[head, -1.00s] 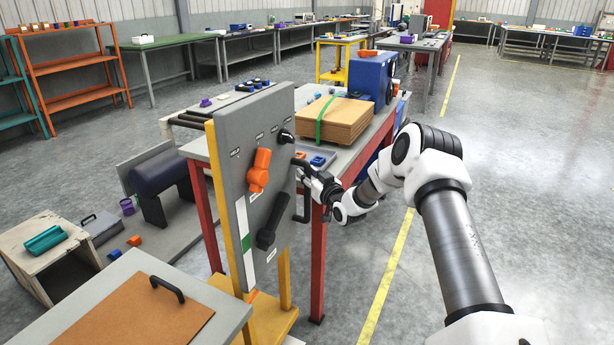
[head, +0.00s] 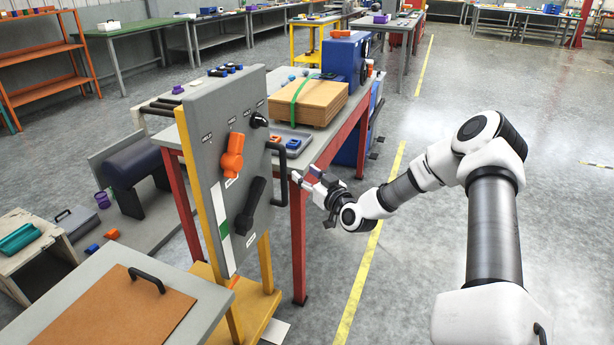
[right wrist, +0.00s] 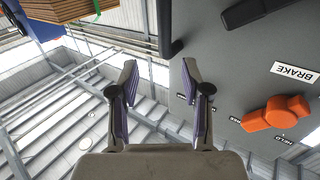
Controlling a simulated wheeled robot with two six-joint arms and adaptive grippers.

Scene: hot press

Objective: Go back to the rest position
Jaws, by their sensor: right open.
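My right gripper (head: 308,183) is open and empty in the head view, just right of the grey control panel (head: 207,122) and apart from its black side handle (head: 276,170). Its two fingers also show in the right wrist view (right wrist: 160,90), spread with nothing between them. The panel stands upright on a yellow frame. It carries an orange lever (head: 232,155), a black lever (head: 249,207) and a black knob (head: 258,120). The orange lever also shows in the right wrist view (right wrist: 272,113), near a BRAKE label. My left gripper is not in view.
A red-legged table (head: 325,150) behind the panel holds strapped brown boards (head: 308,102) and a blue machine (head: 342,58). A grey bench with a brown board (head: 110,320) and black handle is at the front left. The floor right of the table is clear.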

